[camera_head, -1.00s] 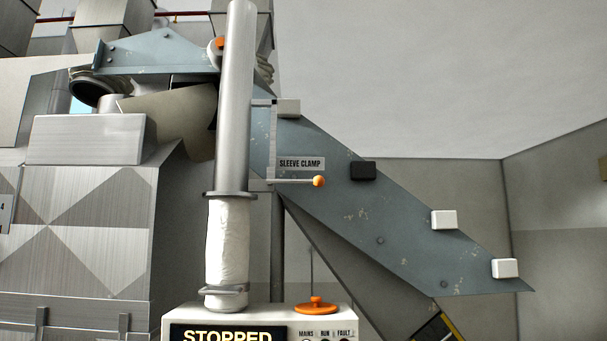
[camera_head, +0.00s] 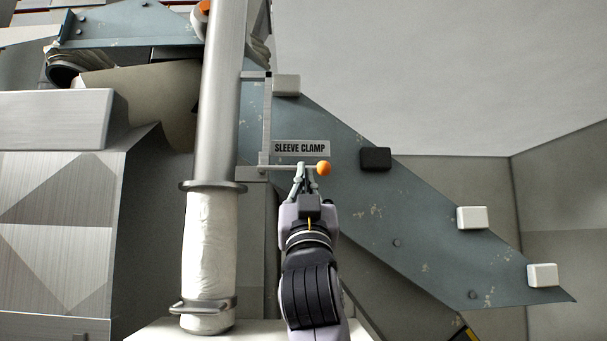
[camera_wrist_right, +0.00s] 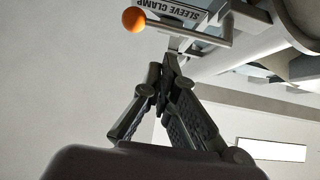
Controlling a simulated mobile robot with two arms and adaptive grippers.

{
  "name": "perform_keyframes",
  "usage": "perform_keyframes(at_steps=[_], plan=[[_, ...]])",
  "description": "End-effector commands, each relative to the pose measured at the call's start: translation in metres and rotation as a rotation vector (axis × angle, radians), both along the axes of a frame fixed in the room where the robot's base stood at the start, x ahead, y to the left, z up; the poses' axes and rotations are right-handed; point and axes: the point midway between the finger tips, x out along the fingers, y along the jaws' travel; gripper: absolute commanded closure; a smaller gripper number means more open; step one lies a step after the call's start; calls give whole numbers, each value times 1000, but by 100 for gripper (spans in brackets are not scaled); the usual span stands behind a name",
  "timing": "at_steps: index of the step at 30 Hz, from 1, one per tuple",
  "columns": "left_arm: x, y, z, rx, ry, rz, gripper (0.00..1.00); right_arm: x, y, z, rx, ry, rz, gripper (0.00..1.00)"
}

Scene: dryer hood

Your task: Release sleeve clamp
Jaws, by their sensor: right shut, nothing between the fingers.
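The sleeve clamp lever (camera_head: 285,167) is a thin grey bar with an orange ball (camera_head: 323,168) at its right end, standing out level below the label "SLEEVE CLAMP" (camera_head: 301,148). My right gripper (camera_head: 306,172) comes up from below with its fingertips at the lever, just left of the ball. In the right wrist view the gripper (camera_wrist_right: 165,72) is shut and empty, its tips close to the bar (camera_wrist_right: 190,32) and the orange ball (camera_wrist_right: 133,19). I cannot tell whether they touch. The white sleeve (camera_head: 210,250) hangs under the metal pipe (camera_head: 221,100). My left gripper is not in view.
A blue-grey sloping plate (camera_head: 420,230) lies behind the lever, carrying a black block (camera_head: 376,159) and white blocks (camera_head: 472,217). The vertical pipe and its flange stand close left of my right arm. Open space lies to the upper right.

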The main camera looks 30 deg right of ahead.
Motion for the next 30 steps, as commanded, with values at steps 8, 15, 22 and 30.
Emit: perform_keyframes(at_steps=[8, 15, 22, 30], plan=[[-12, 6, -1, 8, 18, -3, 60, -4, 0, 5, -3, -12, -1, 100], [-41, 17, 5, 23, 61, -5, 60, 1, -3, 13, -1, -10, -3, 100], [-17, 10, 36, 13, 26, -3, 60, 22, -15, 46, -2, -8, -5, 100], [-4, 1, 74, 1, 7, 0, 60, 51, -33, 85, -2, -8, -3, 100]])
